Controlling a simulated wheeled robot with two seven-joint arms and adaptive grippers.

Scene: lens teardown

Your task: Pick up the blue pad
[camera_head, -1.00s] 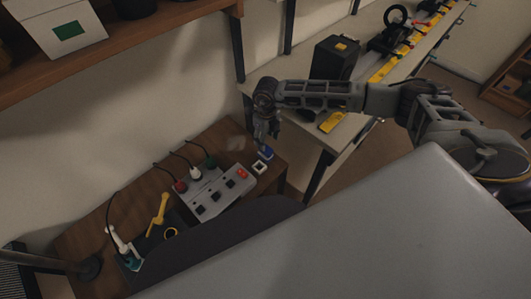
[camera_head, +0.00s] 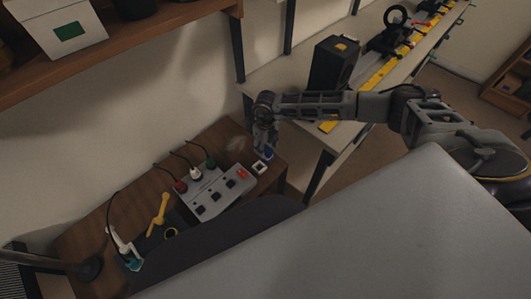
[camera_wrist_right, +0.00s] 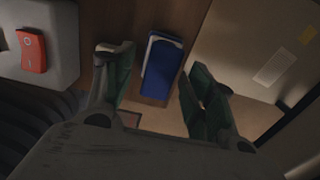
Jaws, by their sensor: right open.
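The blue pad (camera_wrist_right: 164,68) lies on the brown wooden table, seen between and beyond the fingertips in the right wrist view. A pale edge shows along its left side. In the head view the blue pad (camera_head: 267,154) is a small blue patch, partly covered by my right gripper (camera_head: 264,148) just above it. My right gripper (camera_wrist_right: 160,88) is open and empty, with its green-lined fingers on either side of the pad's near end. I cannot tell whether the fingers touch the pad. My left gripper is not in view.
A small white square piece (camera_head: 259,167) lies close to the pad. A grey box with switches (camera_head: 221,192) and plugged cables stands left of it. A yellow tool (camera_head: 158,212) lies further left. A shelf with a black box (camera_head: 333,63) stands to the right.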

